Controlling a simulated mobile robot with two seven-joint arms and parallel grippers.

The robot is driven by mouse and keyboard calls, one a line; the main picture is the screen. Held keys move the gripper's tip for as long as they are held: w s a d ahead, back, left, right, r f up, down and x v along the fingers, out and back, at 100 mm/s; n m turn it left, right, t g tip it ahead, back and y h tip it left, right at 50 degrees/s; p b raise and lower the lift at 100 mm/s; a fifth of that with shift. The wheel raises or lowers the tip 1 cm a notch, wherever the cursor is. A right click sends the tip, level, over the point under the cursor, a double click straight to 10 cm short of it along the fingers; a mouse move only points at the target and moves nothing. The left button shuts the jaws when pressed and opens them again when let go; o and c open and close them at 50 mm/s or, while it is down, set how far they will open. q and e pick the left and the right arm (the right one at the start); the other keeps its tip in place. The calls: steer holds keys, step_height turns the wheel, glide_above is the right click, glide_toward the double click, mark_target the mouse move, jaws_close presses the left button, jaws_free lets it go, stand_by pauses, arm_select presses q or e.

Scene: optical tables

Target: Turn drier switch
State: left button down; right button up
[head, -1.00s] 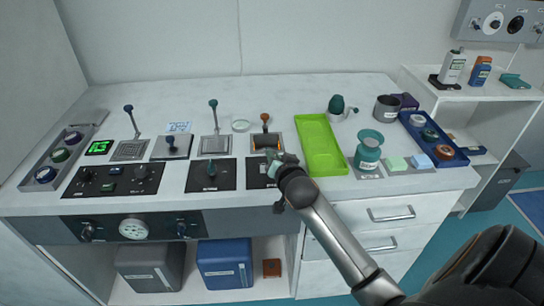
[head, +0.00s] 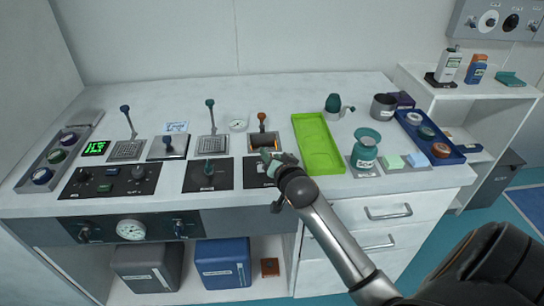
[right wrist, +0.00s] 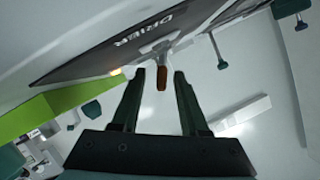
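The dark panel marked DRIER (right wrist: 120,44) fills the upper left of the right wrist view. Its switch (right wrist: 161,74) has a grey stem and an orange-brown end. My right gripper (right wrist: 160,74) is open, with one dark finger on each side of the switch end. Small gaps seem to show on both sides; contact cannot be told. In the head view, my right gripper (head: 272,158) is over the dark panel (head: 254,178) at the counter's front, and hides the switch there. My left gripper is not in view.
Behind the gripper stands an orange-topped lever (head: 262,118). A green tray (head: 318,144) lies just right of it, with a teal jar (head: 365,148) beyond. Another dark panel with a knob (head: 208,174) is close on the left. Drawers (head: 385,212) are below my forearm.

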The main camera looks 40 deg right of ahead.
steer(key=v, duration=1.2)
steer(key=shift+s+a+p, duration=0.15)
steer(key=shift+s+p, duration=0.1)
steer(key=shift+p, duration=0.05)
steer(key=shift+r, duration=0.1)
steer(key=s+a+f+n+g+y+p, duration=0.2)
steer(key=s+a+f+n, duration=0.4)
steer(key=f, duration=0.4)
steer(key=s+a+f+n+g+y+p, duration=0.2)
steer(key=s+a+f+n+y, duration=0.3)
steer(key=s+a+f, duration=0.3)
steer(key=a+f+n, duration=0.1)
steer(key=a+f, duration=0.2)
steer(key=shift+f+n, duration=0.25)
steer(key=shift+n, duration=0.05)
